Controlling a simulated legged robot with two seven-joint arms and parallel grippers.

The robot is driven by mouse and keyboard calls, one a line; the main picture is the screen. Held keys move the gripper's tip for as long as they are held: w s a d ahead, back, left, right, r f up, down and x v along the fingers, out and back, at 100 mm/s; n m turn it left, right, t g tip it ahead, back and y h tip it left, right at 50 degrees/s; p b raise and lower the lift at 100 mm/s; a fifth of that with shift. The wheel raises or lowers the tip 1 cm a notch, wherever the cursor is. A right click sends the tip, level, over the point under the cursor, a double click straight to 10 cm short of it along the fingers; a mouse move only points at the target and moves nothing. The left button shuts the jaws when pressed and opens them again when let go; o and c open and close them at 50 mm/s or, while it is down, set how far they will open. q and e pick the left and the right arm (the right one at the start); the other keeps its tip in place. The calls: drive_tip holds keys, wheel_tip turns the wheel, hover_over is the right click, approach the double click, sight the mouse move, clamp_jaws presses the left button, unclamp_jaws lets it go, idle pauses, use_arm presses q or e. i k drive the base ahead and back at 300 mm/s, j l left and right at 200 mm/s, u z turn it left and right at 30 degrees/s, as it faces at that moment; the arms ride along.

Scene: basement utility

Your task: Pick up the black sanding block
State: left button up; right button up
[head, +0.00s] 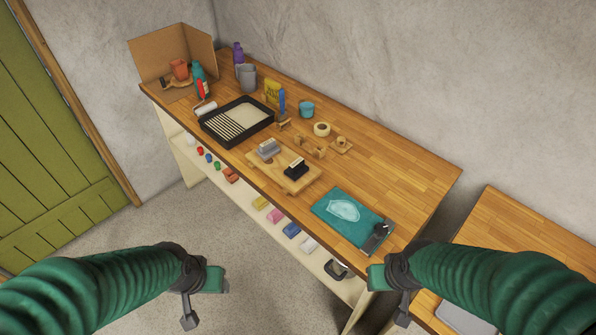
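The black sanding block (295,169) has a pale top edge and sits on the right part of a light wooden board (265,177) near the middle front of the workbench. A grey block (268,149) sits beside it on the same board. My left gripper (203,303) is at the lower left, over the floor and well short of the bench. My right gripper (391,298) is at the lower right, near the bench's front right corner. Both are away from the block and hold nothing that I can see. Their finger gaps are hard to make out.
A teal mat (322,208) with a clear sheet and a dark tool lies right of the board. A lower shelf (252,215) holds small items.

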sight(298, 169)
drive_tip(key=i+j, duration=0.35)
drive_tip(key=i+j+u, duration=0.1)
drive_tip(key=i+j, duration=0.2)
drive_tip(key=i, duration=0.2)
drive_tip(key=i+j, duration=0.3)
drive_tip(key=i, duration=0.15)
drive_tip(key=u, duration=0.05)
